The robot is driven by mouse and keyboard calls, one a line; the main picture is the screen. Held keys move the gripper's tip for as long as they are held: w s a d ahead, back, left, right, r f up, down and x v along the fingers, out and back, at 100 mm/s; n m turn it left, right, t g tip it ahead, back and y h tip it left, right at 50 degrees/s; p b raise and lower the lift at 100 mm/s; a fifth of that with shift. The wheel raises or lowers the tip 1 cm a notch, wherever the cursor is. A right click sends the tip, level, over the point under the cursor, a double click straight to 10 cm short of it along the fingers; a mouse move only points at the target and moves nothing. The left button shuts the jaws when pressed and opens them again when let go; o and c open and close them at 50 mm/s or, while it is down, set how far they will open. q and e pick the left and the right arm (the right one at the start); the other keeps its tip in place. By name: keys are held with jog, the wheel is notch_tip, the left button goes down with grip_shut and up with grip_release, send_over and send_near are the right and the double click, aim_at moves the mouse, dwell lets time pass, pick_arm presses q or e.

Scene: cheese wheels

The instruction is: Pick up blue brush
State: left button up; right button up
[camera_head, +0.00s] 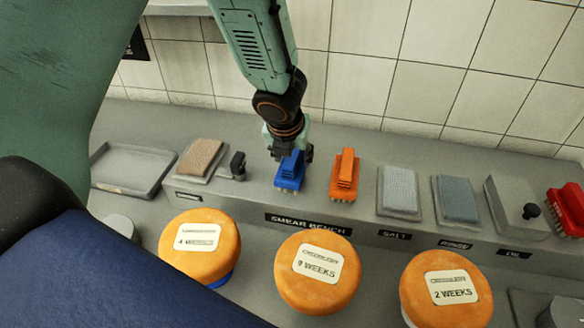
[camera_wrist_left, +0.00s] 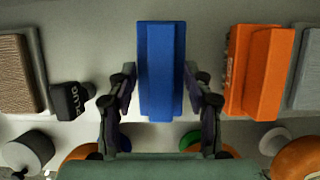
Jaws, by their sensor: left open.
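The blue brush (camera_head: 289,172) stands on the raised ledge of the bench, above the "SMEAR BENCH" label. My left gripper (camera_head: 290,152) is right over it, pointing down. In the left wrist view the blue brush (camera_wrist_left: 161,70) lies between the two open fingers of my left gripper (camera_wrist_left: 161,90). A small gap shows on each side of the brush, so the fingers seem apart from it. My right gripper is not in view.
An orange brush (camera_head: 344,175) stands close to the right of the blue one. A small dark plug (camera_head: 238,165) and a brown pad (camera_head: 201,157) are to the left. Grey pads (camera_head: 399,192) lie further right. Cheese wheels (camera_head: 317,272) stand in front, below the ledge. A tiled wall (camera_head: 370,80) is behind.

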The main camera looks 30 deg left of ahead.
pick_arm(q)
jog(key=shift+w+f, duration=0.1)
jog(key=shift+f, duration=0.1)
jog(key=shift+w, duration=0.15)
jog(key=shift+c, duration=1.4)
jog(key=shift+s, duration=0.25)
jog(key=c, duration=0.5)
grip_shut()
